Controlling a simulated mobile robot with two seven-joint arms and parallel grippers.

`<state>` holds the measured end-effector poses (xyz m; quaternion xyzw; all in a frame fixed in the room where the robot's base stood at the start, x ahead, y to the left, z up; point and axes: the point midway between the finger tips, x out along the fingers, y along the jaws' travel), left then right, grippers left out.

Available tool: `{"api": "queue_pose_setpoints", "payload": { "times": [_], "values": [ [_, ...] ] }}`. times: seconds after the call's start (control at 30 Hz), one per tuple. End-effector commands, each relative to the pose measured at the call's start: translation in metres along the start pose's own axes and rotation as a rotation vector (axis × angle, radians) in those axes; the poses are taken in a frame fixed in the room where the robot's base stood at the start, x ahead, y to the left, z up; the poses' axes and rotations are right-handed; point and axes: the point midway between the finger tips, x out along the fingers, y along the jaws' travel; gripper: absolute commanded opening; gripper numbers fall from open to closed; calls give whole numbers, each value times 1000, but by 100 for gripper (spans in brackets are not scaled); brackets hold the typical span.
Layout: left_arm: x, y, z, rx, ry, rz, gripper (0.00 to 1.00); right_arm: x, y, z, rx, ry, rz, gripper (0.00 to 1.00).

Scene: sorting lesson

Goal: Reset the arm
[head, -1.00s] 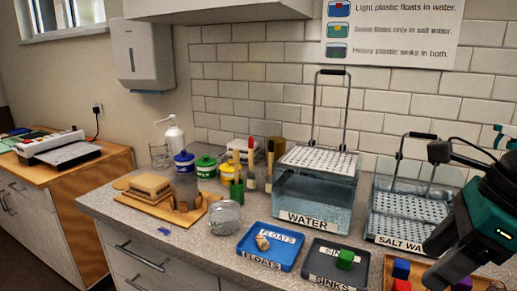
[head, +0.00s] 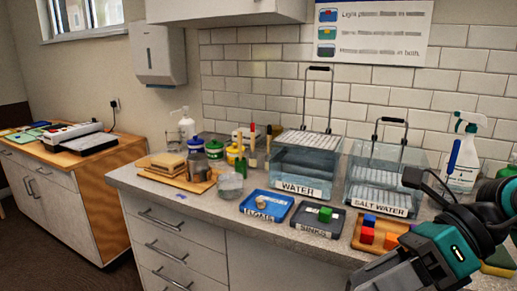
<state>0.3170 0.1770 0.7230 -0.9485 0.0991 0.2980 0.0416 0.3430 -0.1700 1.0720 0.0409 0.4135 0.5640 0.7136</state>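My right arm comes in from the right edge. Its gripper (head: 385,276) is at the bottom right, over the front edge of the counter, pointing down and left. Its fingertips are not clearly visible, so I cannot tell whether it is open or holds anything. My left gripper is not in view.
The blue FLOATS tray (head: 283,200) holds a small tan piece. The WATER tank (head: 304,182) and SALT WATER tank (head: 380,203) stand behind. A spray bottle (head: 462,165) is behind the arm. Jars and brushes stand left.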

Motion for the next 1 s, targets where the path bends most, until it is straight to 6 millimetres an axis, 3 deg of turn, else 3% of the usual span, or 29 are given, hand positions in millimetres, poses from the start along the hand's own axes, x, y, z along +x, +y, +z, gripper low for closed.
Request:
{"api": "queue_pose_setpoints", "payload": {
  "times": [0.03, 0.17, 0.27, 0.37, 0.47, 0.6, 0.73, 0.8, 0.9, 0.93, 1.0],
  "values": [
    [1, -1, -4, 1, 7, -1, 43, 14, 8, 8, 82, -104, 126, 60],
    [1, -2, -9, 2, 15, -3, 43, 28, 14, 36, 349, -417, 410, 60],
    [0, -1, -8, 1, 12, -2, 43, 27, -5, 51, 622, -671, 583, 60],
    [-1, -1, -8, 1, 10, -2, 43, 27, -44, 48, 943, -916, 706, 60],
    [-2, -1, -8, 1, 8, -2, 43, 36, -96, 18, 1307, -1146, 772, 60],
    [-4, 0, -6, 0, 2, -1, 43, 72, -156, -61, 1842, -1404, 763, 60],
    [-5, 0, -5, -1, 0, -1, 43, 116, -176, -140, 2261, -1538, 684, 60],
    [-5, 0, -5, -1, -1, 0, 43, 137, -176, -176, 2441, -1576, 633, 60],
    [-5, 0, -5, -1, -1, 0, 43, 161, -171, -214, 2633, -1603, 564, 60],
    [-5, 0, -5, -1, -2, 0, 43, 166, -169, -221, -2630, 1579, -540, 60],
    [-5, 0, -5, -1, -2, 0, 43, 175, -165, -235, -2604, 1528, -493, 60]
  ]
}}
